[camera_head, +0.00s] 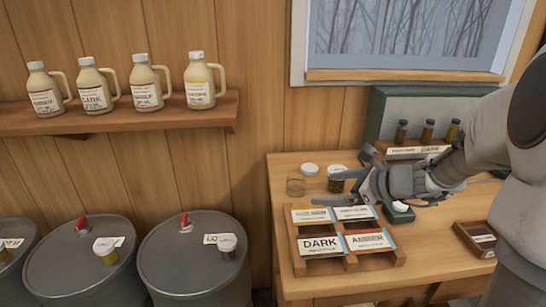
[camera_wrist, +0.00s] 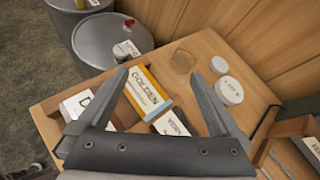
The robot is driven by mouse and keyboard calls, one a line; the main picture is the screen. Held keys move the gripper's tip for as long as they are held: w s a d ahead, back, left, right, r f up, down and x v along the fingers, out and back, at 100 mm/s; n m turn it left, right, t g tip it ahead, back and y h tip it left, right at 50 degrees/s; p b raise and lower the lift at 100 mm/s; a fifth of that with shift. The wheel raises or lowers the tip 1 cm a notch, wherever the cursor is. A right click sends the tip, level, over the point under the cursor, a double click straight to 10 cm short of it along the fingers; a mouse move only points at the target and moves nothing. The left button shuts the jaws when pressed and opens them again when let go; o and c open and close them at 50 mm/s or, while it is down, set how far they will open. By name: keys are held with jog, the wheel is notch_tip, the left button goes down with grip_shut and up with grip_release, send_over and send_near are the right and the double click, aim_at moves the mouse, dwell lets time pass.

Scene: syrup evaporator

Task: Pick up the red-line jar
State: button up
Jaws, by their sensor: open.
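No jar shows a clear red line, so I cannot tell which is the red-line jar. A dark jar with a white lid (camera_head: 337,180) stands on the table just beyond my gripper (camera_head: 341,177); in the wrist view only white lids (camera_wrist: 229,91) show there. An empty-looking glass jar (camera_head: 296,187) stands to its left.
A wooden sorting tray (camera_head: 300,268) with DARK, AMBER and other label cards lies under my gripper. A case with several small bottles (camera_head: 427,130) stands behind. A small wooden box (camera_head: 478,238) is at the right. Several jugs (camera_head: 147,84) stand on the wall shelf (camera_head: 130,118).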

aim_at(303, 179)
jog(key=w+d+m, duration=0.1)
jog(key=w+d+f+m+t, duration=0.1)
jog(key=w+d+m, duration=0.1)
jog(key=shift+w+d+f+m+t+b, duration=0.3)
jog(key=shift+d+f+t+b, duration=0.05)
jog(key=shift+t+b, duration=0.05)
jog(key=b+x, duration=0.2)
jog(key=x, duration=0.8)
jog(key=shift+w+a+f, duration=0.1)
jog(key=shift+w+a, duration=0.1)
jog(key=shift+w, duration=0.1)
jog(key=shift+w+a+f, duration=0.2)
jog(key=shift+w+a, duration=0.15)
jog(key=shift+w, duration=0.15)
jog(key=b+x, duration=0.1)
jog(key=x, duration=0.3)
jog(key=shift+w+d+f, duration=0.1)
jog(key=shift+f, duration=0.15)
jog(key=shift+w+a+f, duration=0.1)
jog(key=shift+w+a, duration=0.2)
jog(key=shift+w, duration=0.1)
jog(key=c, duration=1.4)
